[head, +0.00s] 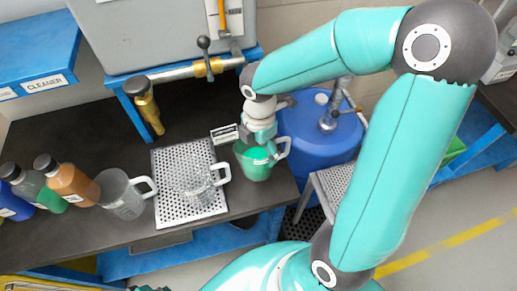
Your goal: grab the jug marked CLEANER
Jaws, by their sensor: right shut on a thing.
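A jug of green liquid (254,165) with a pale handle on its right is at the right end of the dark bench. My right gripper (262,138) comes down from above and is shut on this jug at its upper part, hiding part of the rim. I cannot read a mark on the jug. A clear jug (196,184) stands on a perforated metal tray (172,216), and a grey jug (121,196) stands left of the tray. The word CLEANER shows on a label (45,83) on the blue shelf at the upper left. My left gripper is not in view.
Several bottles (70,184) stand at the bench's left end. A small sign (224,134) is close left of my right gripper. A brass tap (148,108) hangs from the grey tank (150,35). A blue drum (322,122) stands close to the right.

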